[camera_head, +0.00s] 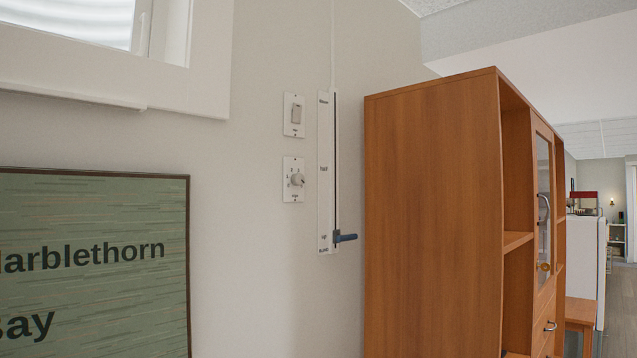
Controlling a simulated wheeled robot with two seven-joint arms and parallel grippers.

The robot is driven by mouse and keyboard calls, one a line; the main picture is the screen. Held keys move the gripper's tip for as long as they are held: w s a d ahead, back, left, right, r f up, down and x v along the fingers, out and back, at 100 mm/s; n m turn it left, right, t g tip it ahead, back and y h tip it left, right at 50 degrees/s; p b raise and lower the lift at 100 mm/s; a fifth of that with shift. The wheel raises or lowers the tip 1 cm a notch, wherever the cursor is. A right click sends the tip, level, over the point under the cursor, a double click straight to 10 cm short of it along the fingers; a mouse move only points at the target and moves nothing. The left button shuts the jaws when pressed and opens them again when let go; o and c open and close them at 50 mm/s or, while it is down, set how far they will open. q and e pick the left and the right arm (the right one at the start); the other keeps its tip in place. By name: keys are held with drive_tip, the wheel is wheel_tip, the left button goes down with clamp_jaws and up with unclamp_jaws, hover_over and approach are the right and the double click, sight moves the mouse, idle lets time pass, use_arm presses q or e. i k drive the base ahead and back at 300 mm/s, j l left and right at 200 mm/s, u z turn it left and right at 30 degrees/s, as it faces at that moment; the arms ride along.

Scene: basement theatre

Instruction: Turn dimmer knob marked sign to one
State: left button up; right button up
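A dimmer knob (297,180) sits on a white wall plate (293,194) left of the cabinet. The knob is round and pale, with small marks around it. The lettering under it is too small to read, so I cannot tell its label or its exact setting. Neither of my grippers shows in the head view.
A tall wooden cabinet (432,220) stands close on the right of the slider panel. A green framed sign (95,270) hangs at the lower left, below a white-framed window (185,60). A room opens at the far right.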

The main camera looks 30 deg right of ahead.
sight(297, 179)
drive_tip(key=i+l, duration=0.1)
drive_tip(key=l, duration=0.95)
drive_tip(key=i+l, duration=0.15)
drive_tip(key=l, duration=0.95)
drive_tip(key=i+l+u, duration=0.1)
drive_tip(key=l, duration=0.95)
